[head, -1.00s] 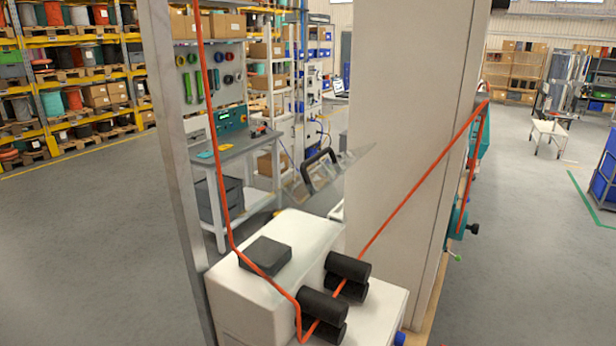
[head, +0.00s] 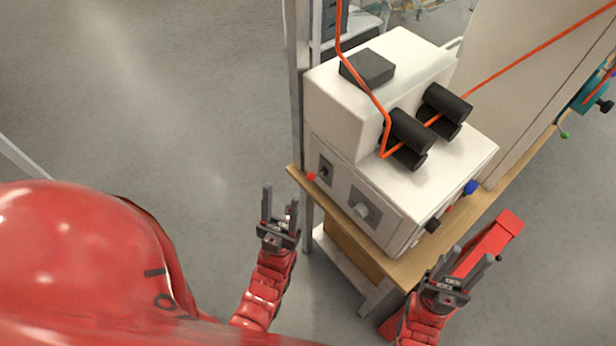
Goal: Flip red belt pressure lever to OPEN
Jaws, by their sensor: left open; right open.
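A white machine (head: 340,110) with black rollers (head: 425,125) and an orange-red cable (head: 365,85) stands on a wooden-topped bench. A small red knob (head: 311,177) sticks out at the machine's lower left front corner; I cannot tell whether it is the belt pressure lever. Another small red part beside the blue knob (head: 470,187) on the right side is mostly hidden. No OPEN marking is readable. My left gripper (head: 280,196) is open and empty, in front of and below the red knob. My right gripper (head: 472,254) is open and empty, off the bench's right front edge.
The bench top (head: 480,215) shows as a narrow ledge around the machine. A grey post (head: 297,80) stands at its left. A black knob (head: 433,226) sticks out at its right front corner. The floor (head: 170,90) to the left is clear.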

